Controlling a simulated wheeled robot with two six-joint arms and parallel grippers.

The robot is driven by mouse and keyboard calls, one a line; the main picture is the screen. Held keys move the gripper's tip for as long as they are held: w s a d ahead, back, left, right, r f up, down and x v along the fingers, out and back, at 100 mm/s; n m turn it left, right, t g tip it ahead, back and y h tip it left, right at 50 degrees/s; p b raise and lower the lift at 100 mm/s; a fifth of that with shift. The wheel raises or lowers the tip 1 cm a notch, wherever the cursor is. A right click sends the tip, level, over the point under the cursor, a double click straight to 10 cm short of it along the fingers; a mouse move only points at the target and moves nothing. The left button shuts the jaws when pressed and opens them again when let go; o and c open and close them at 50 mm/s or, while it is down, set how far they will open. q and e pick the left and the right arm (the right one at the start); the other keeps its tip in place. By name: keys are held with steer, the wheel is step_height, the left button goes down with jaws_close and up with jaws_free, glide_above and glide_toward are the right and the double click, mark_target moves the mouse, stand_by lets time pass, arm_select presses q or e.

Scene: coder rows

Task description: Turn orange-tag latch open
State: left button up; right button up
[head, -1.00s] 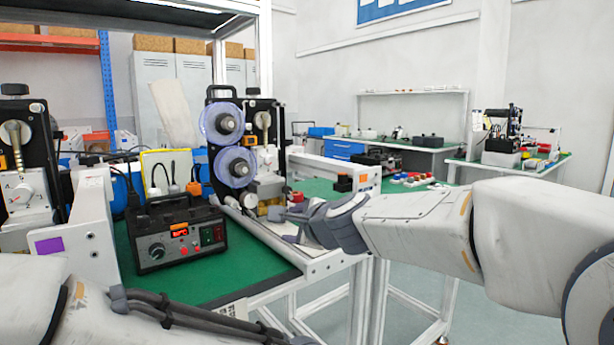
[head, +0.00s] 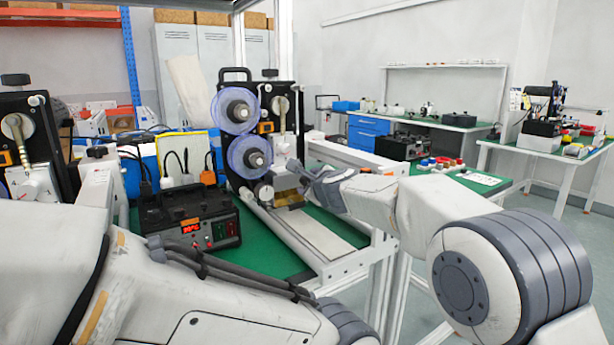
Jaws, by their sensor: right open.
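A dark coder machine with two clear blue-purple reels (head: 236,110) stands at the middle of the bench. A pale lever with a round head (head: 283,105) is on its upright dark plate and looks roughly vertical; I take it for the latch. My right gripper (head: 298,176) is open, at the lower right front of this machine, below the lever and apart from it. Its fingertips overlap the machine's lower parts, so contact there cannot be told. My left gripper is not in view; only my left arm shows.
A black control box (head: 190,222) with a red display stands on the green bench, left of the reels. A second coder with a similar lever (head: 14,127) is at the left edge. A white rail (head: 285,232) runs below my right gripper. Other benches stand behind.

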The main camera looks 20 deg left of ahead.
steer(key=shift+w+a+f, duration=0.1)
steer(key=shift+w+a, duration=0.2)
jaws_close()
steer(key=shift+f, duration=0.1)
